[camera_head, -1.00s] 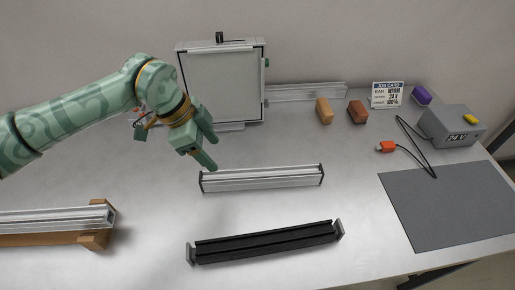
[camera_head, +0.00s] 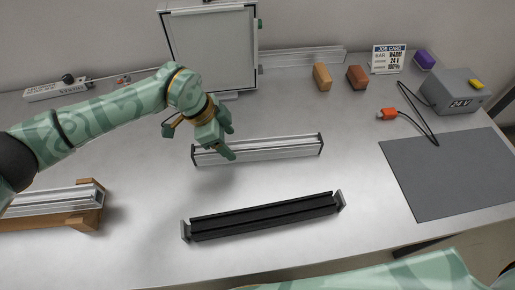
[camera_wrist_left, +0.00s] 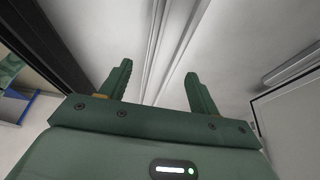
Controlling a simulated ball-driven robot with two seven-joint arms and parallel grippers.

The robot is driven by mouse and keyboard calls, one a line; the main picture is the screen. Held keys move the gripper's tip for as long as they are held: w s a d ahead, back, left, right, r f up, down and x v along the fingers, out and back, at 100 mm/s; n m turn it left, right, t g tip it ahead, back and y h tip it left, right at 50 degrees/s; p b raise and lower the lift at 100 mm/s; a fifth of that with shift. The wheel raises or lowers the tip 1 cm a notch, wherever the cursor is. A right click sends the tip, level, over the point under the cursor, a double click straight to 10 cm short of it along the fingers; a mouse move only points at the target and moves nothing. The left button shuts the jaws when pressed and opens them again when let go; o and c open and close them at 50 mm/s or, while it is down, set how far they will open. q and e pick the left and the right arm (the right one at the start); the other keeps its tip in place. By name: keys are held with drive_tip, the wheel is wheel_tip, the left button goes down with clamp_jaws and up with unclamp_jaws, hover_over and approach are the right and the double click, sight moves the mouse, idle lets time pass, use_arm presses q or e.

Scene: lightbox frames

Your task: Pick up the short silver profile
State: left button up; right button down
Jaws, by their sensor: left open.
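A silver profile (camera_head: 275,148) with dark end caps lies on the table in the middle of the head view. My left gripper (camera_head: 229,142) is over its left part, fingers pointing down and to the right. In the left wrist view the open left gripper (camera_wrist_left: 158,78) has nothing between its fingers, and a long silver profile (camera_wrist_left: 168,42) runs away between and beyond them. I cannot tell the gap between the fingers and the profile. Another silver profile (camera_head: 50,200) rests on wooden supports at the left, cut off by the frame. My right gripper is out of view.
A black profile (camera_head: 265,217) with grey end plates lies in front. At the back stand a framed panel (camera_head: 212,50), a silver rail (camera_head: 300,58), two blocks (camera_head: 322,77) and a job card (camera_head: 387,58). A 24 V box (camera_head: 457,92) and grey mat (camera_head: 450,172) are at the right.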

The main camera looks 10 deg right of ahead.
sight(233, 146)
use_arm(q)
drive_tip(key=b+x, duration=0.1)
drive_tip(key=x, duration=0.3)
drive_tip(key=shift+a+f, duration=0.1)
drive_tip(key=shift+f, duration=0.05)
drive_tip(key=c, duration=1.3)
